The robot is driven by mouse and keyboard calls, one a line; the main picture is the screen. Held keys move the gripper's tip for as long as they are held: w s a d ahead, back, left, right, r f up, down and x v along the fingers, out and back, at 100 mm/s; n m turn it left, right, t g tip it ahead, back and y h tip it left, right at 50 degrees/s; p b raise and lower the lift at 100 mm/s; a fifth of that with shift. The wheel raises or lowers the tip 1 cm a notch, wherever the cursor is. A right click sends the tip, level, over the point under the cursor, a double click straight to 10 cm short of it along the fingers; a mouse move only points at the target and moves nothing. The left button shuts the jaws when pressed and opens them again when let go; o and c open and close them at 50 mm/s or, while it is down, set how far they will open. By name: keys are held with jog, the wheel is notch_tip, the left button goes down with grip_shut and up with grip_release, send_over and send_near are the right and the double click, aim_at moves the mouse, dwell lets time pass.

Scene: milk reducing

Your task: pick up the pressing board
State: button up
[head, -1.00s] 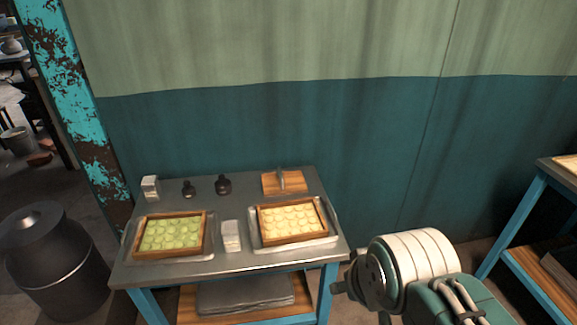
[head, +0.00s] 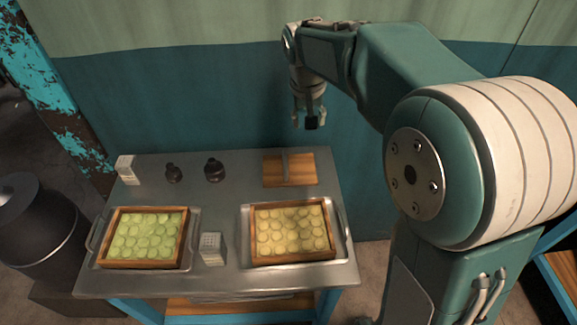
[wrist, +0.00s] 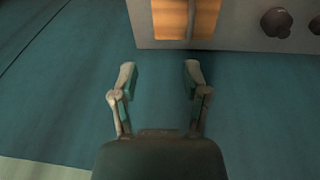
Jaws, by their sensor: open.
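The pressing board (head: 303,176) is a flat orange-brown wooden board with a thin upright grey handle across its middle. It lies at the back right of the metal table in the head view. In the wrist view its near part shows at the top edge (wrist: 206,20), cut off by the frame. My gripper (head: 308,117) hangs pointing down behind the table's back edge, above and slightly right of the board, apart from it. In the wrist view my gripper (wrist: 158,74) has its two fingers spread and nothing between them.
The metal table (head: 222,220) holds a wooden tray of green rounds (head: 110,222) and one of yellow rounds (head: 250,220). A white block (head: 211,249) sits between the trays. The wall rises behind.

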jog(key=g+h, duration=0.1)
jog(key=g, duration=0.1)
send_near(284, 159)
jog(key=f, duration=0.3)
jog(key=d+f, duration=0.1)
jog(key=f, duration=0.3)
jog(key=d+f, duration=0.1)
jog(key=f, duration=0.2)
jog(key=shift+f, duration=0.35)
grip_shut()
